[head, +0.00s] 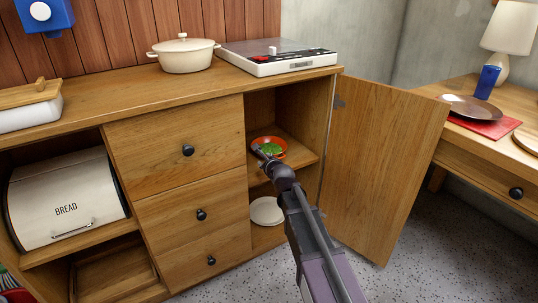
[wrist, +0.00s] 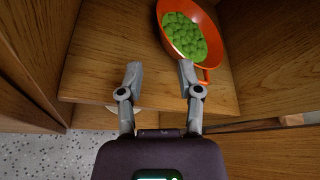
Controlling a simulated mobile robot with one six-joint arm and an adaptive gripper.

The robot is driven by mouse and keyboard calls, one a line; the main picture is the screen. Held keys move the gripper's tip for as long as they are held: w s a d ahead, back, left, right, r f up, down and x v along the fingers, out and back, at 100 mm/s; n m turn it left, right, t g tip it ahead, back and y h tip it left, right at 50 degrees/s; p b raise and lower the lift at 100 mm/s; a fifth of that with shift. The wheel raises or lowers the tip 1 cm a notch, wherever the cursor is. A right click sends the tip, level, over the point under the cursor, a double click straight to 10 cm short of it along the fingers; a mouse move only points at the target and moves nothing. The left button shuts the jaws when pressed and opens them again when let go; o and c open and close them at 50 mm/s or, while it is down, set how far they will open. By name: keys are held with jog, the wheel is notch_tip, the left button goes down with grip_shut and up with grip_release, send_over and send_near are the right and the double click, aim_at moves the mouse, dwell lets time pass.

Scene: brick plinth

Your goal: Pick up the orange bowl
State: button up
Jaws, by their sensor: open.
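The orange bowl (head: 268,143) stands on the upper shelf inside the open cabinet and holds green round pieces (wrist: 184,35). In the wrist view the orange bowl (wrist: 213,48) is at the top right, ahead of the fingertips and partly cut off by the frame's top edge. My gripper (wrist: 160,72) is open and empty. Its right fingertip appears close to the bowl's near rim; I cannot tell whether they touch. The left fingertip is over bare shelf, left of the bowl. In the head view my arm reaches into the cabinet and hides the fingers.
The cabinet door (head: 385,165) stands open to the right of my arm. A white plate (head: 266,211) lies on the lower shelf. Drawers (head: 180,150) flank the opening on the left. A bare part of the shelf (wrist: 110,60) lies left of the bowl.

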jog(key=shift+b+x, duration=1.35)
jog(key=shift+x, duration=2.95)
jog(key=shift+w, duration=0.1)
jog(key=shift+f+b+x, duration=0.2)
jog(key=shift+b+x, duration=0.75)
jog(key=shift+x, duration=1.6)
jog(key=shift+c, duration=0.2)
grip_shut()
